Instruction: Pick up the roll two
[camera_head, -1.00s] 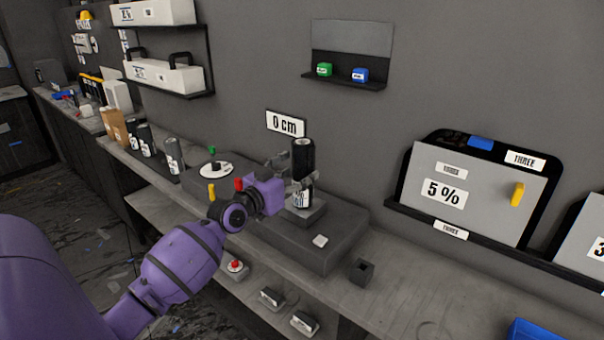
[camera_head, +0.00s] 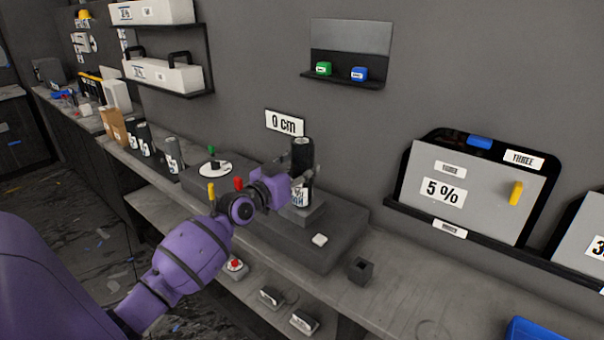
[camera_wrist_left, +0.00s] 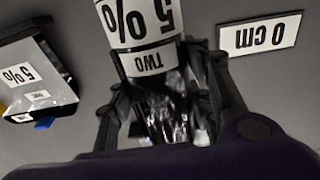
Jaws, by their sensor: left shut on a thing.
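The roll two (camera_head: 302,156) is a black cylinder with a white label. It stands upright at the grey block (camera_head: 301,216) on the dark machine; contact beneath it is hard to make out. My left gripper (camera_head: 304,178) is shut around its middle from the left. In the left wrist view the roll (camera_wrist_left: 140,27) shows its white "5%" and "TWO" labels upside down, between the dark fingers of my left gripper (camera_wrist_left: 160,95). The fingers and wrist hide part of the roll in the head view. My right gripper is out of view.
Several other black rolls (camera_head: 172,154) stand at the left on the counter. A "0 cm" sign (camera_head: 284,122) hangs behind the roll. A 5% panel (camera_head: 470,187) rests on a ledge to the right. A small dark open box (camera_head: 360,270) stands on the counter in front.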

